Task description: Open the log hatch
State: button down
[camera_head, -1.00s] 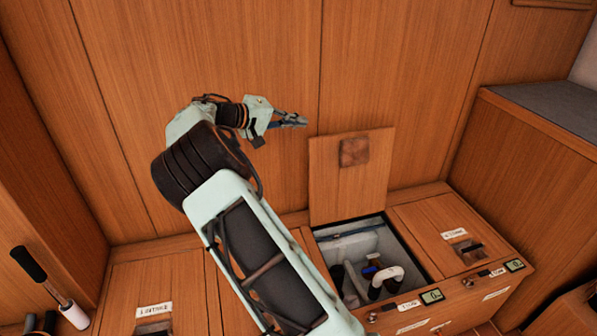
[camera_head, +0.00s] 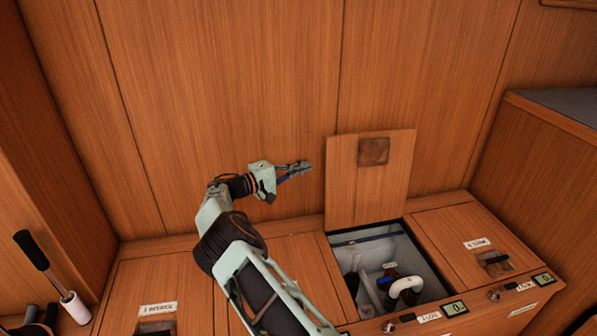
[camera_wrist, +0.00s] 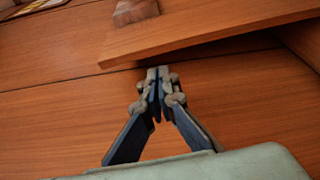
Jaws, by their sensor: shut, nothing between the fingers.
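The log hatch lid (camera_head: 343,182) stands raised, upright against the wood wall, with a dark square patch on its face. Below it the hatch opening (camera_head: 349,262) is uncovered and shows a white pipe (camera_head: 404,287) and a blue-handled fitting inside. The label in front of the opening is too small to read surely. My gripper (camera_head: 304,168) is shut and empty, just left of the raised lid and apart from it in the head view. In the wrist view the fingertips (camera_wrist: 158,77) are together, near the edge of a wood panel (camera_wrist: 215,28), probably the lid.
A closed hatch (camera_head: 467,240) with a label and dark recess lies right of the opening. Another closed hatch (camera_head: 165,285) lies at the left. Small displays (camera_head: 455,309) line the front edge. A black-handled tool (camera_head: 50,275) stands far left. The wood wall is behind.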

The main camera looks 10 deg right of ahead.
jog(key=b+x, duration=0.1)
jog(key=x, duration=0.4)
jog(key=shift+w+d, duration=0.15)
jog(key=shift+d, duration=0.15)
jog(key=s+f+m+h+p, duration=0.1)
jog(key=s+f+m+p, duration=0.1)
jog(key=s, duration=0.8)
jog(key=s+f+m+h+p, duration=0.1)
jog(key=s+f+m+p, duration=0.2)
jog(key=s, duration=0.8)
jog(key=shift+d+f+m, duration=0.25)
jog(key=shift+d+m, duration=0.2)
jog(key=shift+m, duration=0.15)
